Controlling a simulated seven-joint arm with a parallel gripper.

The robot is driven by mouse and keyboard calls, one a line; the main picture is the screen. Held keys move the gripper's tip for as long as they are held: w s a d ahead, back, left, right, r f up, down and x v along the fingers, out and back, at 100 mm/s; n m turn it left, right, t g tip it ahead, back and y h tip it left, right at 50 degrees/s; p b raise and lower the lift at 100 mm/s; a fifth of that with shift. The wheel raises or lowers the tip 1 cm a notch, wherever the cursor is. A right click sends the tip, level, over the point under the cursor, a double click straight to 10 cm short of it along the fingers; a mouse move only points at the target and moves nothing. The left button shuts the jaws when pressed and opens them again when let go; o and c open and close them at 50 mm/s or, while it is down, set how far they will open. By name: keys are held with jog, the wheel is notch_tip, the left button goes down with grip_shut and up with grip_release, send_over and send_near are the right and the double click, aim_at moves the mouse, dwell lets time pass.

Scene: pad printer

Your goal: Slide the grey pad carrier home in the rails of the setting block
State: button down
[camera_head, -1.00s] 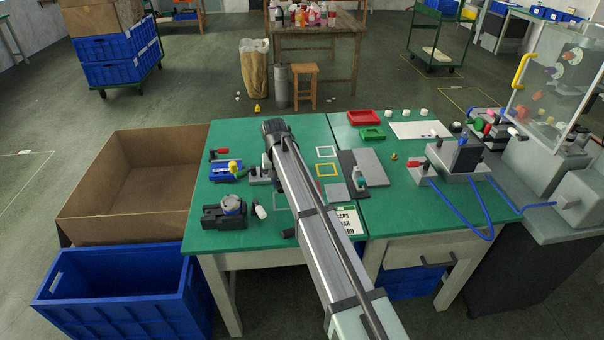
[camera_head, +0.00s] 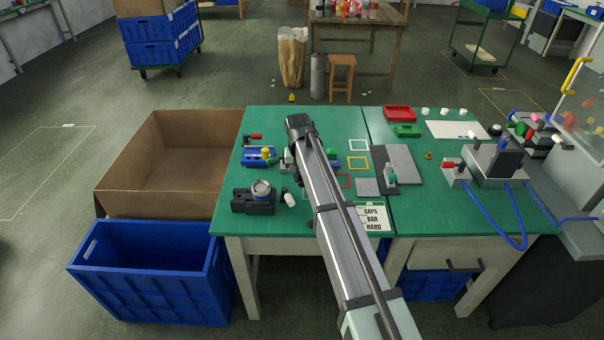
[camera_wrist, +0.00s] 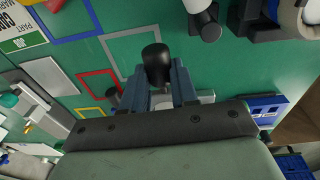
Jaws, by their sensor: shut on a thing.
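The setting block (camera_head: 259,156) is a blue body with a white-marked side and a yellow knob, near the left edge of the green table. It also shows at the right of the wrist view (camera_wrist: 265,104). My gripper (camera_wrist: 158,70) is shut on the grey pad carrier (camera_wrist: 206,97), whose black knob (camera_wrist: 156,62) stands up between the fingers. In the head view my gripper and carrier are just right of the block, largely hidden by my arm. The rails are not clear, and I cannot tell whether the carrier is in them.
A dark fixture with a round top (camera_head: 259,198) and a white-capped cylinder (camera_head: 289,199) stand in front of the block. A red-ended lever (camera_head: 253,137) lies behind it. Coloured outlines (camera_head: 357,163) and a grey plate (camera_head: 400,163) lie to the right.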

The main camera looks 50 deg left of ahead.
jog(key=shift+f, duration=2.1)
jog(key=shift+w+a, duration=0.75)
jog(key=shift+a, duration=0.05)
jog(key=shift+w+a, duration=2.05)
dwell(1.4)
jog(key=c, duration=0.8)
grip_release()
jog(key=r, duration=0.4)
jog(key=s+r, duration=0.1)
jog(key=r, duration=0.8)
jog(key=shift+s+d+r, duration=0.15)
jog(key=shift+s+r, duration=0.05)
jog(key=shift+r, duration=0.2)
